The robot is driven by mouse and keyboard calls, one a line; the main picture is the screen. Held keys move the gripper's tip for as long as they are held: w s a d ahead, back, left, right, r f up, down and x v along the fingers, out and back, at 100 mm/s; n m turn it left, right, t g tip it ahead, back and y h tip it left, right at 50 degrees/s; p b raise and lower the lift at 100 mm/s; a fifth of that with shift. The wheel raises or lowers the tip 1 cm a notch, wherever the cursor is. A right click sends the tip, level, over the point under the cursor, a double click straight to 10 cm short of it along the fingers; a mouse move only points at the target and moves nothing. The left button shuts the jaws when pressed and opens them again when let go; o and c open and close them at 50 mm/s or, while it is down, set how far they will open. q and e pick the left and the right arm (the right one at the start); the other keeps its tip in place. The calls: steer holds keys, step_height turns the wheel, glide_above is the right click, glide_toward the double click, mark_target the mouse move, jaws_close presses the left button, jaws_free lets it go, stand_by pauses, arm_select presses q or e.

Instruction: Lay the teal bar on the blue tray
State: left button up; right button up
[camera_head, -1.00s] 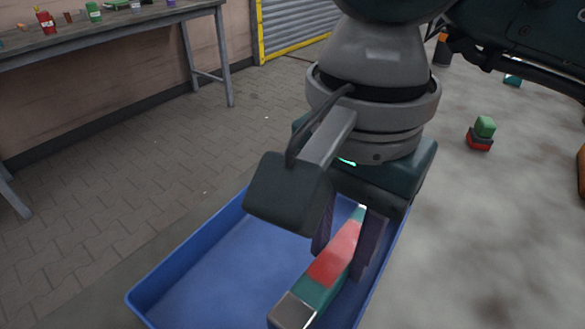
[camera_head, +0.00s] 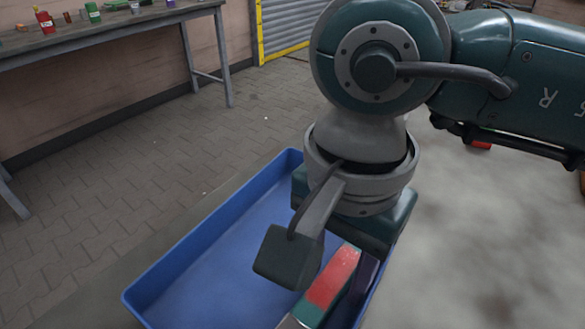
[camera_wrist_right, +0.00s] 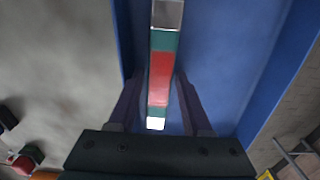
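The blue tray (camera_head: 205,235) lies low in the head view; it also shows in the wrist view (camera_wrist_right: 240,60). The teal bar (camera_head: 312,308), with a red middle section and a grey metallic end, is low over the tray's right part; its contact with the tray floor is hidden. In the wrist view the teal bar (camera_wrist_right: 160,40) runs between the two dark fingers of my right gripper (camera_wrist_right: 159,80). Narrow gaps show on both sides, so the gripper looks open around it. In the head view one finger is hidden. My left gripper is not in view.
A workbench (camera_head: 110,28) with several small items stands at the upper left. A shutter with a yellow frame (camera_head: 285,52) is behind. A red block (camera_head: 481,145) shows beneath my right arm. The paved floor left of the tray is clear.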

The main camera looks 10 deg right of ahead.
mark_target(335, 275)
step_height(335, 275, up, 12)
steer(key=shift+r+p, duration=0.2)
steer(key=shift+p, duration=0.1)
